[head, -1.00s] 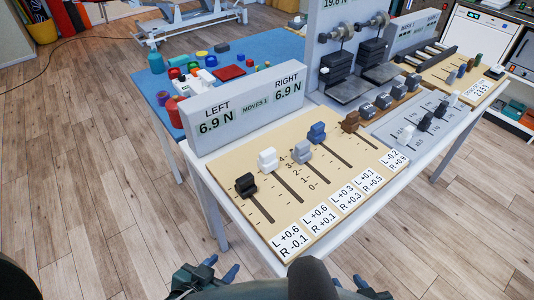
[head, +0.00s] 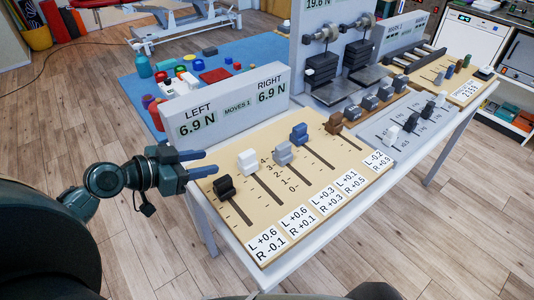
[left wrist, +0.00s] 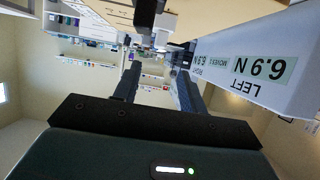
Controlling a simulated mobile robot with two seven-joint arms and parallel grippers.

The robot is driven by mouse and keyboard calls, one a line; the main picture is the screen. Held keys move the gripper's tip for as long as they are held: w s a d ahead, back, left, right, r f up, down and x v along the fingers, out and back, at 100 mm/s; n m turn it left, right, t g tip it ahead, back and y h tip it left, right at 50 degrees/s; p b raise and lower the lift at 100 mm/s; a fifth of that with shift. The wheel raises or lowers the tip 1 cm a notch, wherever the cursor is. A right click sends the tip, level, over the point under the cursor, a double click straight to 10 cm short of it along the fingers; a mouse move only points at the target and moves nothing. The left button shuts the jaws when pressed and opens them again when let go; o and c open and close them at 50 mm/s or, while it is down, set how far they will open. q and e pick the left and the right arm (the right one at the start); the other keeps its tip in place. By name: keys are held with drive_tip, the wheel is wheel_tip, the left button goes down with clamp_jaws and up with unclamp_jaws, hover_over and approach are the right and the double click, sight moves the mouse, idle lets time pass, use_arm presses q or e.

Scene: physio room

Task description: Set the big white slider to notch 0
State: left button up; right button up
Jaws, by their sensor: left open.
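The big white slider (head: 247,162) stands at the far end of its slot on the tan board (head: 262,213), near the display panel. Printed numbers run from 4 at the far end to 0 at the near end, just right of its slot. My left gripper (head: 212,163) is open and empty at the board's left edge, its fingers pointing right. It is just left of the black slider (head: 223,187) and apart from the white one. The left wrist view shows its two spread fingers (left wrist: 157,92), with a dark knob beyond them. My right gripper is not in view.
The grey display panel (head: 228,110) stands close behind the sliders and reads 6.9 N on both sides. A grey slider (head: 283,152) and a blue slider (head: 299,134) stand to the right. Label cards line the board's near edge. Open floor lies left.

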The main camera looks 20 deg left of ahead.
sight(244, 155)
use_arm(q)
drive_tip(key=p+x, duration=0.2)
drive_tip(key=x, duration=1.1)
drive_tip(key=shift+d+r, duration=0.1)
drive_tip(key=shift+r, duration=0.05)
drive_tip(key=shift+c, duration=0.2)
clamp_jaws()
